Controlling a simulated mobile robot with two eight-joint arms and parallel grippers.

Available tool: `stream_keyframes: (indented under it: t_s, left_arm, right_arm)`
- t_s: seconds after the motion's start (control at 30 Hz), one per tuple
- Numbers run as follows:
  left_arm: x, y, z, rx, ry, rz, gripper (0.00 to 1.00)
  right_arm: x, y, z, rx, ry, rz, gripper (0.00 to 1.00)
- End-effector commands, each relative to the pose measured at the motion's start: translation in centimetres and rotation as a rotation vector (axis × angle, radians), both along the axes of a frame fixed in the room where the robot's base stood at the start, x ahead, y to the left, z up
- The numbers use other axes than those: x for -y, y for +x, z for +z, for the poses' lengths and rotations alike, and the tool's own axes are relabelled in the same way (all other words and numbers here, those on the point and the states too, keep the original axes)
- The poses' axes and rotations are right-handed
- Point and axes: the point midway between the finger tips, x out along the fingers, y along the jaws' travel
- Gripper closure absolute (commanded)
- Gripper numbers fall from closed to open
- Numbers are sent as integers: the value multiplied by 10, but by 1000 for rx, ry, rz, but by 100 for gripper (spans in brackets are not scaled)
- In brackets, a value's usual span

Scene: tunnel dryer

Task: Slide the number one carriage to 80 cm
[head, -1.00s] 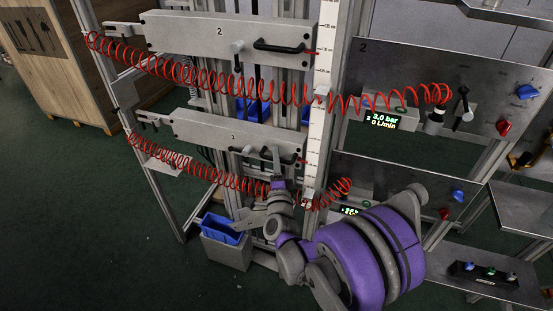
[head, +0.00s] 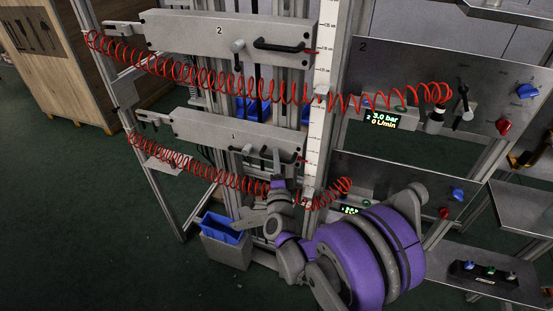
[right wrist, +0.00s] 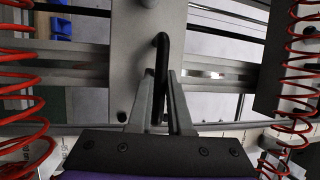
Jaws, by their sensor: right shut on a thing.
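The number one carriage (head: 208,132) is the lower grey plate marked 1, with a black handle and a small red pointer at its right end. It stands level beside the upright white scale (head: 315,150), whose figures are too small to read. My right gripper (head: 272,158) is shut on the carriage's black handle. In the right wrist view, the handle (right wrist: 162,50) runs down between the two grey fingers (right wrist: 161,88) in front of the grey plate. My left gripper is not in view.
Carriage number 2 (head: 215,34) is above, with its own handle. Red coiled hoses (head: 215,86) hang across both carriages. A blue bin (head: 222,228) stands below left. Control panels (head: 445,85) with knobs and displays are on the right, beside my purple arm.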

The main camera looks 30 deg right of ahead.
Motion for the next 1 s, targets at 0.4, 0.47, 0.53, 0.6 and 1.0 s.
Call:
stream_keyframes:
  t_s: [0.4, 0.47, 0.53, 0.6, 1.0]
  left_arm:
    - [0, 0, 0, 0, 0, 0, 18]
    - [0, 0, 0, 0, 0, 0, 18]
    - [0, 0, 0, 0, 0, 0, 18]
    - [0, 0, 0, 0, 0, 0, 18]
    - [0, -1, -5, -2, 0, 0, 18]
  right_arm:
    - [0, 0, 0, 0, 0, 0, 100]
    - [0, 0, 0, 0, 0, 0, 100]
    - [0, 0, 0, 0, 0, 0, 100]
    - [0, 0, 0, 0, 0, 0, 100]
    - [0, 0, -6, -1, 0, 1, 100]
